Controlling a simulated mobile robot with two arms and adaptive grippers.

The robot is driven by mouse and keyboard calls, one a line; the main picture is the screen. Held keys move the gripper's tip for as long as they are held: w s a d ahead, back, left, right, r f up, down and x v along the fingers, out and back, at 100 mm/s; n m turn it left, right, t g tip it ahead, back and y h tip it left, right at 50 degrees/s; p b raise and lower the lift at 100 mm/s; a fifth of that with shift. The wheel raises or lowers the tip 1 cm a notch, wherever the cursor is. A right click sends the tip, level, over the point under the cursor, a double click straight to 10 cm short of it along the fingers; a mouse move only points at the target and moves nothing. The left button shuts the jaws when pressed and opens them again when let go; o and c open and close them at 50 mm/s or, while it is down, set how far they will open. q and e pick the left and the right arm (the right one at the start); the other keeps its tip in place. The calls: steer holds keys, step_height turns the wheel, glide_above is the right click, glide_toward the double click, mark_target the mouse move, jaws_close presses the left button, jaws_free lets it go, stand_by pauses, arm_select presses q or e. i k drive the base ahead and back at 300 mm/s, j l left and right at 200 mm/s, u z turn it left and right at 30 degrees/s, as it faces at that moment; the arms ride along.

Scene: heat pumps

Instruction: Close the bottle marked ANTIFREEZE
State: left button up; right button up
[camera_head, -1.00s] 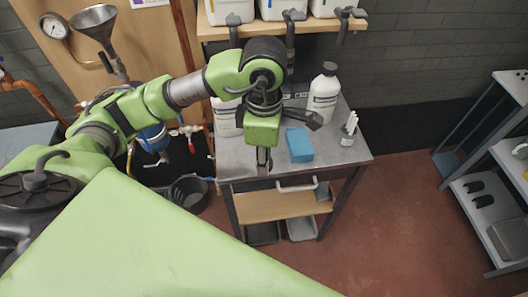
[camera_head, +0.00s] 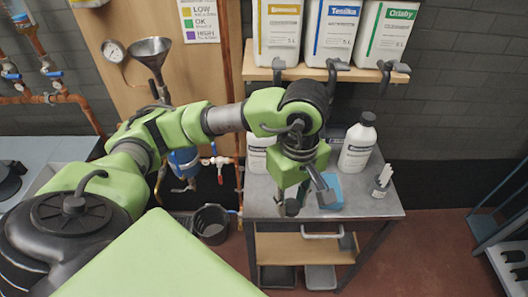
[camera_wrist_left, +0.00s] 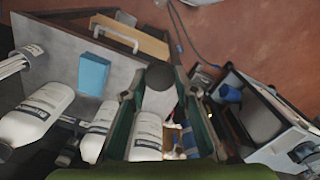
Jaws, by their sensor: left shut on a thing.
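My left gripper (camera_head: 293,207) hangs over the front part of the metal table (camera_head: 375,203). It is shut on a dark round thing that looks like a bottle cap (camera_wrist_left: 160,76), between the fingertips in the left wrist view. A white bottle with a black cap (camera_head: 357,147) stands upright at the back of the table. Another white bottle (camera_head: 257,152) stands further left, partly behind my arm. The wrist view shows several white bottles, one (camera_wrist_left: 147,134) partly between the fingers. I cannot read which label says ANTIFREEZE. My right gripper is out of view.
A blue box (camera_head: 332,196) lies on the table, partly behind my gripper. A holder with white items (camera_head: 382,181) stands at the right. White canisters (camera_head: 330,32) stand on a wooden shelf (camera_head: 362,76) with taps above the table. A black bucket (camera_head: 211,222) is left of the table.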

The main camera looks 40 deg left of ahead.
mark_target(256, 147)
steer(key=u, duration=1.15)
steer(key=i+j, duration=0.1)
steer(key=j, duration=0.35)
steer(key=i+j, duration=0.1)
steer(key=j, duration=0.3)
